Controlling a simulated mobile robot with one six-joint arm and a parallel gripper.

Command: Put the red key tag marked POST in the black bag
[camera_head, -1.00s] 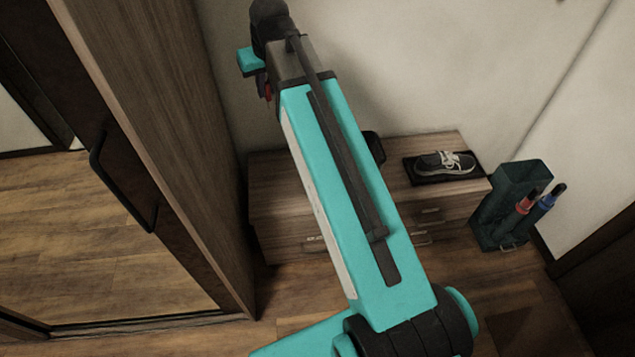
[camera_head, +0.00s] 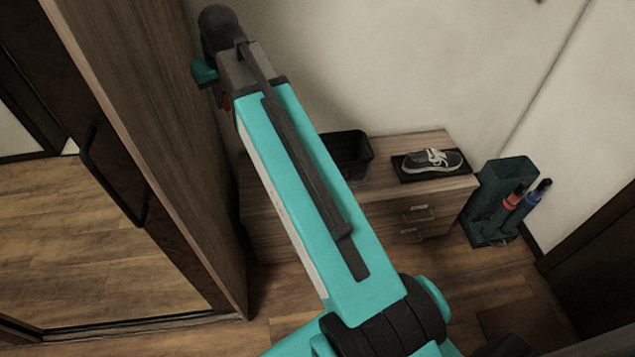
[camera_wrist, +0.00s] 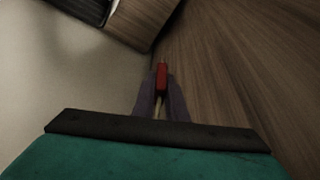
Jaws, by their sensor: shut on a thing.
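A red key tag (camera_wrist: 162,76) is held between the two fingertips of my gripper (camera_wrist: 161,90) in the wrist view. My gripper is shut on it, and no lettering on it is readable. In the head view a small red patch shows beside my wrist, close to the tall wooden wardrobe; I cannot tell if it is the tag.
A black open basket (camera_head: 354,152) stands on the low wooden cabinet (camera_head: 424,194), partly behind my arm. A shoe (camera_head: 432,160) lies on a black tray beside it. A dark green umbrella stand (camera_head: 490,205) is at right. The wardrobe (camera_head: 165,130) rises close at left.

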